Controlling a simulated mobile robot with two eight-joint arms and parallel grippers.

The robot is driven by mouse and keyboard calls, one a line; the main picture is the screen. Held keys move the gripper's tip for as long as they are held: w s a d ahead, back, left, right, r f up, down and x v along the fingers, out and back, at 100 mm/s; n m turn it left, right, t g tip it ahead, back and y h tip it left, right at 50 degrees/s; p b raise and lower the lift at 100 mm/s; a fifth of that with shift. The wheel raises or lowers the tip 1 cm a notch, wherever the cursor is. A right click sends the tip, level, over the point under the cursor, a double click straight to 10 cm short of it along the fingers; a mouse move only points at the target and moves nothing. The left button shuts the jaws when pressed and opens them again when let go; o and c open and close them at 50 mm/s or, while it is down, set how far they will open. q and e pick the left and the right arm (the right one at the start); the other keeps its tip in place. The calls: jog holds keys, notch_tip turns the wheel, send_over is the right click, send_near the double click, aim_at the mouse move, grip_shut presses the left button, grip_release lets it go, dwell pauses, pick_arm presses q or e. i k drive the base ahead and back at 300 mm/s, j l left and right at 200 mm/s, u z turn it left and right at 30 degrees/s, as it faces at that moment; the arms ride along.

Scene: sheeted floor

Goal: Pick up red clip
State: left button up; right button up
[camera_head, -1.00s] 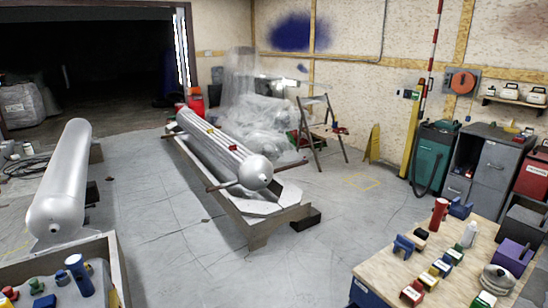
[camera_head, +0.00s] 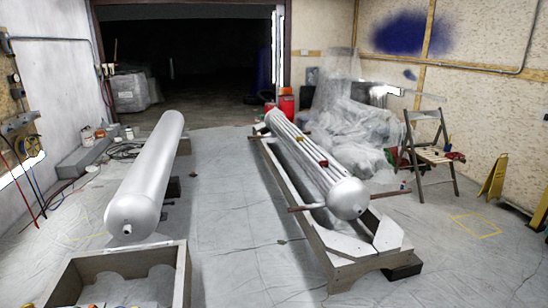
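A small yellow piece (camera_head: 298,139) sits further back on the same cylinder. The cylinder lies lengthwise in a long wooden cradle (camera_head: 345,272) on the floor. Neither of my grippers shows in the head view.
A smooth silver cylinder (camera_head: 150,175) lies on the left behind an open wooden box (camera_head: 182,275). Sheeted floor (camera_head: 235,215) is free between the cylinders. A wooden step chair (camera_head: 430,155) and yellow floor sign (camera_head: 494,177) stand right. Plastic-wrapped goods (camera_head: 345,120) stand behind.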

aim_at(323, 163)
jog(key=i, duration=3.4)
jog(key=i+z, duration=0.1)
jog(key=i, duration=0.45)
jog(key=i+j+z, duration=0.1)
jog(key=i, duration=0.45)
jog(key=i+j+z, duration=0.1)
jog(key=i, duration=0.4)
jog(key=i+j+z, duration=0.2)
jog(key=i+z, duration=0.2)
jog(key=i+j+z, duration=1)
jog(key=j+z, duration=0.15)
